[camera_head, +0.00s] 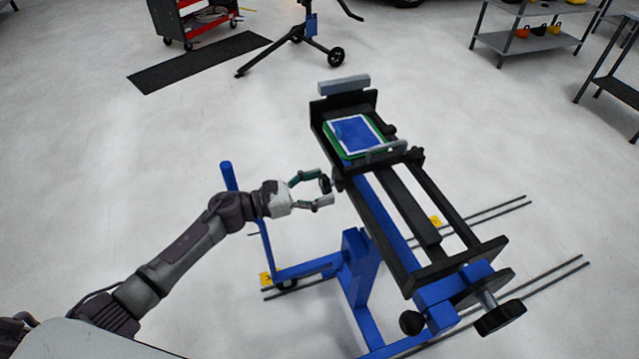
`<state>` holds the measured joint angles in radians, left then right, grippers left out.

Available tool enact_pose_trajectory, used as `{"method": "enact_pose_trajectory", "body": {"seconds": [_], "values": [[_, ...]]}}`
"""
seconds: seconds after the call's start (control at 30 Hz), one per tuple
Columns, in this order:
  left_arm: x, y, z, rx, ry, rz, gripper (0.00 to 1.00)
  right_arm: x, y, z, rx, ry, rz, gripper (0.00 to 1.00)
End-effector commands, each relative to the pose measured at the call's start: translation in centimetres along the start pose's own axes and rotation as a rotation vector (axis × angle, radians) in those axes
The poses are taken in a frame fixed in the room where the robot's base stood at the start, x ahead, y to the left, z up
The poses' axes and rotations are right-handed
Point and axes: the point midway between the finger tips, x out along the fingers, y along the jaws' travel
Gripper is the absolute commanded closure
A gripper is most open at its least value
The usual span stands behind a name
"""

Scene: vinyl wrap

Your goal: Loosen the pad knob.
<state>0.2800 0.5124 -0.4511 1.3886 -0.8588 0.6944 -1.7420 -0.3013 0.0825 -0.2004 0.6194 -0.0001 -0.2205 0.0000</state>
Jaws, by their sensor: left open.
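A small black knob (325,184) sticks out from the left side of the black machine frame, below the pad. My left gripper (323,189) is open, with its fingers on either side of this knob. Whether the fingers touch it I cannot tell. The pad (355,134), blue with a white border and green edge, lies at the frame's far end. My right gripper is out of view.
The black frame (412,215) with long rails stands on a blue stand (360,270). More black knobs (411,322) sit at its near end. A blue post (228,176) rises close to my left arm. Open floor lies to the left.

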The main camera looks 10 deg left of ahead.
Motion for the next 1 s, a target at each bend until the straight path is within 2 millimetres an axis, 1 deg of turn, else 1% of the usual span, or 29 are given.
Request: {"method": "enact_pose_trajectory", "body": {"seconds": [0.27,0.37,0.6,0.63,0.87,1.0], "values": [[0.17,0.00,0.00,0.001,0.000,0.000,0.26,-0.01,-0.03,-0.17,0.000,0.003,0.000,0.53],[0.16,0.00,0.00,0.001,0.000,0.000,0.41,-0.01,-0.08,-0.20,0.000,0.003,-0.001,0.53],[0.14,0.01,0.00,0.000,0.000,0.000,0.81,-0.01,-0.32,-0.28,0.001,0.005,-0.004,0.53],[0.13,0.01,0.00,0.000,0.000,0.000,0.85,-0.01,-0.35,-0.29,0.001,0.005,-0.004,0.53],[0.13,0.02,-0.02,-0.018,0.000,0.000,0.85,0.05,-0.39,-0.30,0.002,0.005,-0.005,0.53],[0.13,0.01,-0.04,-0.067,0.000,0.000,0.85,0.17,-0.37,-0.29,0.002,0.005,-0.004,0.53]]}}
